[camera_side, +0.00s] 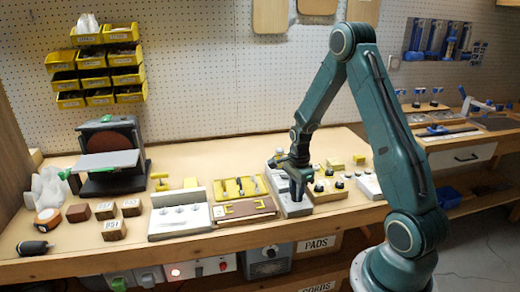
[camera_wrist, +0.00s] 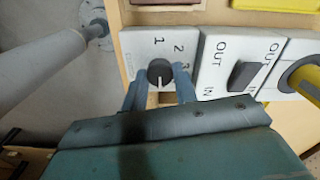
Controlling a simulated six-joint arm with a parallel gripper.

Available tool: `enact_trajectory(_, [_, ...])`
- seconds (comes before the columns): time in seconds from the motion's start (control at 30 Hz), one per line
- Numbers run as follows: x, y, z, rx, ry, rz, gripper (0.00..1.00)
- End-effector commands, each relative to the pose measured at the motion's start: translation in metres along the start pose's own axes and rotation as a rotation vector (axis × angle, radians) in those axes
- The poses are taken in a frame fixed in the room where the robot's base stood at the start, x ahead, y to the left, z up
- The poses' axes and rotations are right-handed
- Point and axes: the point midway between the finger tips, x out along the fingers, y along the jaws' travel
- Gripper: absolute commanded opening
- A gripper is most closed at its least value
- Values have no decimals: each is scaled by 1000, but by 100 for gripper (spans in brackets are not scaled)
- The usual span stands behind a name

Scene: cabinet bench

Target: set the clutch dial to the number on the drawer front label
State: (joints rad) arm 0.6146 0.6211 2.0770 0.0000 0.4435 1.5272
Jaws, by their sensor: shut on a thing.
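In the wrist view, the clutch dial is a round black knob (camera_wrist: 159,71) on a white plate (camera_wrist: 136,47) marked 1, 2 and 3. A pale pointer line on the knob runs down toward my gripper, away from the 1 and the 2. My gripper (camera_wrist: 160,84) is shut on the knob, one finger on each side. The right finger partly covers the 3. In the side view, my gripper (camera_side: 297,190) is low over the bench fixtures and the knob is hard to make out. I cannot make out a drawer front label with a readable number.
A grey pole (camera_wrist: 45,68) stands close on the left. A yellow tray (camera_side: 240,188) and a sander (camera_side: 108,157) stand left on the bench.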

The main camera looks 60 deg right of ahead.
Motion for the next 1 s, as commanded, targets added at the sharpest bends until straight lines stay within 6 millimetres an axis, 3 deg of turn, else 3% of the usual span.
enact_trajectory(0.37, [-1, 0, 0, -166, 0, 0, 6])
enact_trajectory(1.0, [-1, 0, 0, -747, 0, -1, 6])
